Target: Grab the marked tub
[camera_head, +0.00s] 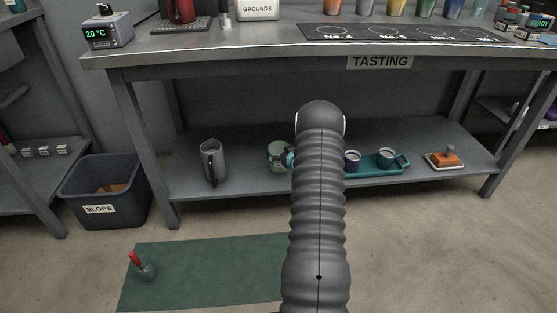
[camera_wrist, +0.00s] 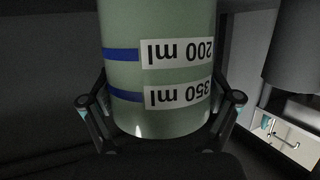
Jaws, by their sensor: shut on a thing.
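The marked tub (camera_head: 278,155) is pale green and stands upright at the lower shelf, just left of my arm in the head view. In the wrist view the tub (camera_wrist: 160,120) fills the middle, with blue bands and upside-down labels reading 200 ml and 350 ml. My gripper (camera_wrist: 160,102) is shut on it, one finger on each side. In the head view my gripper (camera_head: 290,158) is mostly hidden behind my arm. I cannot tell whether the tub's base touches the shelf.
On the lower shelf (camera_head: 240,182), a grey jug (camera_head: 213,161) stands left of the tub. A teal tray (camera_head: 377,168) with cups and an orange-based item (camera_head: 445,158) are to the right. The tabletop (camera_head: 260,39) hangs above. A slops bin (camera_head: 104,190) stands at left.

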